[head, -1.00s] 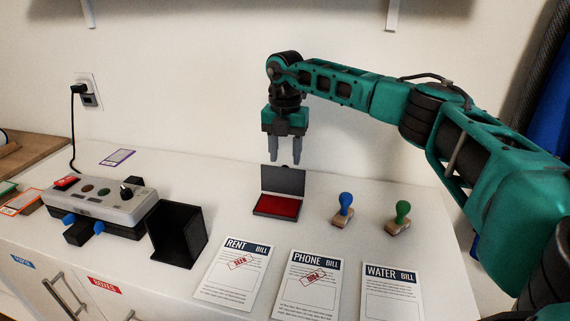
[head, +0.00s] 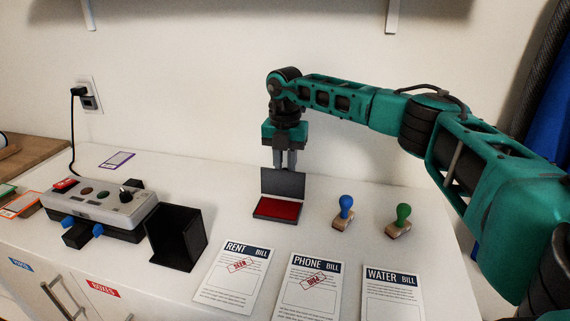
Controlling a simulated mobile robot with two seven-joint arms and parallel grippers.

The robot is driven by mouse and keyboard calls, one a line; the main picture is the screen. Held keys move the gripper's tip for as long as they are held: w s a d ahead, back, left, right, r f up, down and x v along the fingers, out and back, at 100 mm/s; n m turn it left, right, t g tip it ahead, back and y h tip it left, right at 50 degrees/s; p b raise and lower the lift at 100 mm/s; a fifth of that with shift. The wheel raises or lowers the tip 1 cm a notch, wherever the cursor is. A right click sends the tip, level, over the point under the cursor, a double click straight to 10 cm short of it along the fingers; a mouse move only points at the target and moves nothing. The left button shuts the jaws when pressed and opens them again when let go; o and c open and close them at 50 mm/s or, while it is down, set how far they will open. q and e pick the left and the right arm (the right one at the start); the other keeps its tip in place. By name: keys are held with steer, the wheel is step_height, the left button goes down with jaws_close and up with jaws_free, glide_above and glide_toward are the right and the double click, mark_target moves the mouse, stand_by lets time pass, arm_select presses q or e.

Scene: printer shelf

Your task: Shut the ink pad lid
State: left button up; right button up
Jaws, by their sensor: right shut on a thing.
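The ink pad (head: 277,209) lies on the white cabinet top, its red pad exposed. Its dark lid (head: 283,184) stands upright along the back edge, open. My right gripper (head: 285,164) points down at the lid's top edge. Its two grey fingers are close together and shut on the lid at its top middle; the tips are partly hidden there. My left gripper is not in view.
A blue-handled stamp (head: 344,211) and a green-handled stamp (head: 401,219) stand to the right. A black open holder (head: 177,238) and a grey device (head: 103,203) are to the left. Rent (head: 233,276), phone (head: 312,287) and water (head: 392,294) bills lie in front.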

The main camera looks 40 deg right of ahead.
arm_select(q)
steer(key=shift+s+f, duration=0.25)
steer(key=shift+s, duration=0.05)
arm_select(e)
jaws_close()
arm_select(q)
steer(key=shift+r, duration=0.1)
